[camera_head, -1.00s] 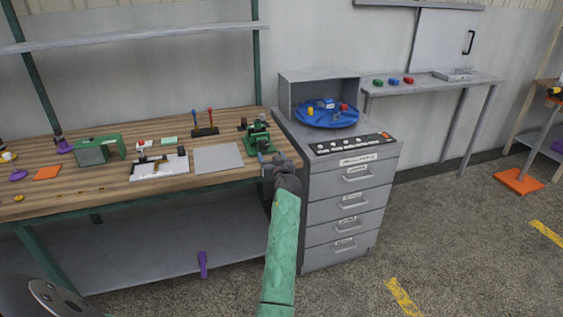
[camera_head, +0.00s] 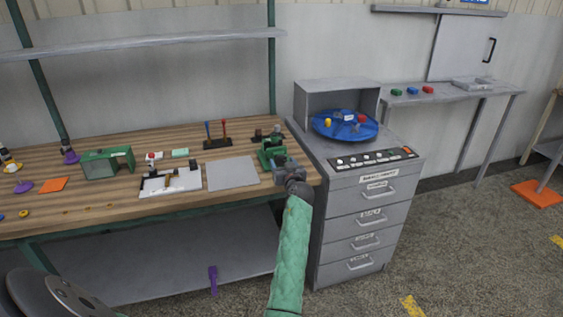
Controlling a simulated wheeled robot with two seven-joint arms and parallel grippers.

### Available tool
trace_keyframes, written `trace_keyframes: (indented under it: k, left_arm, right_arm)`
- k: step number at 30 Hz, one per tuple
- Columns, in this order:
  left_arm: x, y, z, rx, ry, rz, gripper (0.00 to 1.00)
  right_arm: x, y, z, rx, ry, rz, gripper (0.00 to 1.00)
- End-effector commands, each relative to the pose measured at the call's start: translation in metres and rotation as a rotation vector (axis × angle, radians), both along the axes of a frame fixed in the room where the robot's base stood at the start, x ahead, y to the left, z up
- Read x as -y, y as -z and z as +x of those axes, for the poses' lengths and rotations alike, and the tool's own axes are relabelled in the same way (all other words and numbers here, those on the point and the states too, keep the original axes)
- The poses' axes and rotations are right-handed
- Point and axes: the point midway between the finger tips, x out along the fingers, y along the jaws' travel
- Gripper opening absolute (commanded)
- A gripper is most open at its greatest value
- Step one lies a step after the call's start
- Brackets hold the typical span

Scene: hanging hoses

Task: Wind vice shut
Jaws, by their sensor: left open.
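The green vice (camera_head: 271,154) stands at the right front corner of the wooden workbench (camera_head: 120,205). My left gripper (camera_head: 285,168), dark grey at the end of a green-sleeved forearm, is at the near right side of the vice. It is open and covers part of the vice's front. I cannot tell whether it touches the vice or its handle. The vice's jaw gap is too small to make out. My right gripper is not in view.
A grey plate (camera_head: 232,173) lies left of the vice; a stand with red and blue levers (camera_head: 217,140) is behind it. A grey drawer cabinet (camera_head: 352,215) with a blue turntable (camera_head: 345,127) stands close at the right. Open floor lies in front of the cabinet.

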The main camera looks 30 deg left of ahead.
Motion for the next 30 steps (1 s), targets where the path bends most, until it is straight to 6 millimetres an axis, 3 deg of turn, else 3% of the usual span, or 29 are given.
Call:
trace_keyframes:
  k: [3, 9, 20, 30]
  left_arm:
    - [-0.0001, 0.0000, 0.0001, 0.000, 0.000, 0.000, 0.59]
    - [-0.0002, 0.0000, 0.0001, 0.000, 0.000, 0.000, 0.19]
    - [-0.0005, 0.0000, 0.0000, -0.025, 0.000, 0.021, 0.18]
    - [-0.0006, 0.0000, 0.0000, -0.185, -0.001, 0.158, 0.18]
  right_arm:
    - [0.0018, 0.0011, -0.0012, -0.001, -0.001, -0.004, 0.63]
    - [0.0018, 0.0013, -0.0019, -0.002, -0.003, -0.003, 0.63]
    - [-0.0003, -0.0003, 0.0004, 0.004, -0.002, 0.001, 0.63]
    - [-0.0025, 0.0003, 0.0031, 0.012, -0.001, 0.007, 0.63]
